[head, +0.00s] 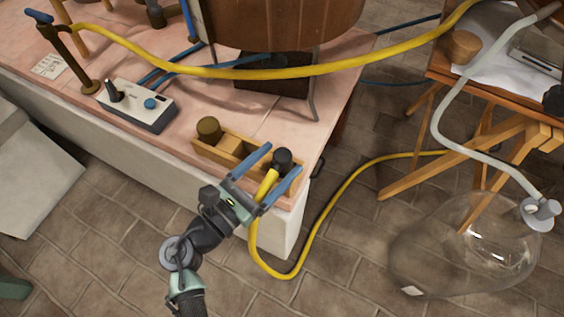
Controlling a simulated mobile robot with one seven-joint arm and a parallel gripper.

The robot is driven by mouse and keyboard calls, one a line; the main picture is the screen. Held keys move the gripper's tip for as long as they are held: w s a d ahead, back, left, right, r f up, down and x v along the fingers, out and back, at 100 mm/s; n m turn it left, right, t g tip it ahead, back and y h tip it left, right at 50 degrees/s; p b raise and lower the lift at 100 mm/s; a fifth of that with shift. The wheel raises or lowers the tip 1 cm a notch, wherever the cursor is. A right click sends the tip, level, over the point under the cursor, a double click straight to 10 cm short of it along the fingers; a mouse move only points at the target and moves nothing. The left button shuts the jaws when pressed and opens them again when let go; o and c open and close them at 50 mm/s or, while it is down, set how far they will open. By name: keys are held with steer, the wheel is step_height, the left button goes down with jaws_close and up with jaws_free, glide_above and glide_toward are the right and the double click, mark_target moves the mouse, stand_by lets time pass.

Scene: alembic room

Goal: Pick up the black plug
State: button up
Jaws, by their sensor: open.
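The black plug (283,156) is a dark, rounded piece at the right end of a small wooden box (214,152) on the pink-topped bench. A yellow piece (266,184) lies just below it in the picture, between my fingers; I cannot tell whether the two are joined. My gripper (284,160) is open, with its two blue-grey fingers on either side of the black plug in this view. I cannot tell its height over the plug or whether it touches it. The fingers hide part of the box.
A brown round stopper (208,129) stands at the box's left end. A grey control box (137,105) is further left on the bench. A yellow hose (330,205) loops down by the bench edge. A glass vessel (470,250) and wooden trestle table (490,135) stand to the right.

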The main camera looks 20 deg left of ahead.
mark_target(289, 151)
steer(key=b+x, duration=0.1)
steer(key=x, duration=0.4)
steer(key=shift+w, duration=0.1)
jaws_close()
